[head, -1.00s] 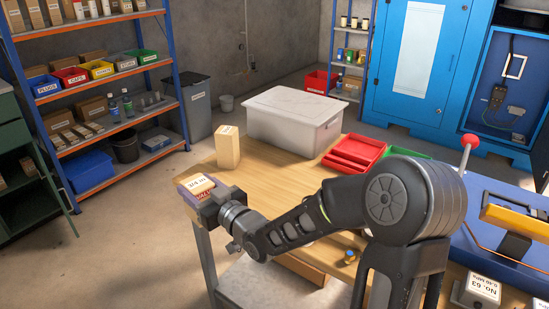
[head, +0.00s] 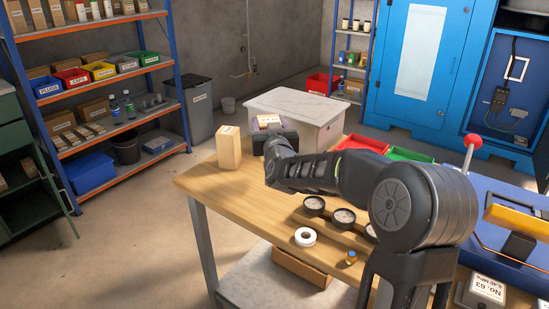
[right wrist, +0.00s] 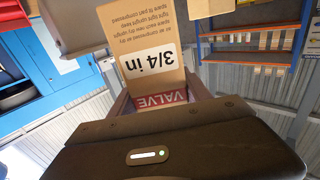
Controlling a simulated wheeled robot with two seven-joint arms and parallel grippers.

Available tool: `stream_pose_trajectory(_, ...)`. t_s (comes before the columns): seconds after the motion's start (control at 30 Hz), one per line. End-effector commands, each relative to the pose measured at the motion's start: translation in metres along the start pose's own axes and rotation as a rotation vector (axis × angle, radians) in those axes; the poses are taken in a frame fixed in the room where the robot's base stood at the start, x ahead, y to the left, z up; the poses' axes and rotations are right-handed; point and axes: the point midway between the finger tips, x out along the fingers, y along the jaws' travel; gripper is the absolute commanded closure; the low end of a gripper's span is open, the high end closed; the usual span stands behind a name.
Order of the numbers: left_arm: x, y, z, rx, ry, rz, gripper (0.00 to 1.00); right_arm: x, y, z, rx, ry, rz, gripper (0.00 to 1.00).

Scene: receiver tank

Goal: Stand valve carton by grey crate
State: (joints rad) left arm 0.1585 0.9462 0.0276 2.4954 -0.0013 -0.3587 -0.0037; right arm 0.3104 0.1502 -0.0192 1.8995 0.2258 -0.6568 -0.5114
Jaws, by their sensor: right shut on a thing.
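The valve carton (right wrist: 148,50) fills the middle of the right wrist view. It is tan, with a white "3/4 in" label and a red VALVE band. In the head view only its labelled end (head: 268,119) shows above my right gripper (head: 270,131); the rest is hidden. My right gripper is shut on it, over the back part of the bench. The grey crate (head: 325,138), pale with a lid, stands behind the carton at the bench's far end. I cannot tell whether the carton touches bench or crate. My left gripper is out of view.
A plain tan carton (head: 229,148) stands upright just left of my right gripper. Red (head: 363,144) and green (head: 409,154) trays are right of the crate. Several round gauges (head: 343,216) and a white tape roll (head: 305,237) lie nearer. The bench's left front (head: 215,190) is clear.

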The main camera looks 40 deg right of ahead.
Motion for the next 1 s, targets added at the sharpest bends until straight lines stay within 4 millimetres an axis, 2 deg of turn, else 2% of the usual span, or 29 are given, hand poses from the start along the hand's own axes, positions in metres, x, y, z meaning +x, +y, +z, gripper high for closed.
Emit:
stream_pose_trajectory(0.3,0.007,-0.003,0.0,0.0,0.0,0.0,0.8,0.0,0.0,0.051,0.0,-0.001,-0.001,1.0)
stream_pose_trajectory(0.4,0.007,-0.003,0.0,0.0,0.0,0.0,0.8,0.0,-0.001,0.058,0.001,0.002,-0.001,1.0)
stream_pose_trajectory(0.73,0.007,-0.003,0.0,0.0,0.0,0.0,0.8,0.0,0.0,0.06,0.0,0.003,0.0,1.0)
stream_pose_trajectory(1.0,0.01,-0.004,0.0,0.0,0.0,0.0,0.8,0.0,0.0,0.093,0.0,0.0,-0.001,1.0)
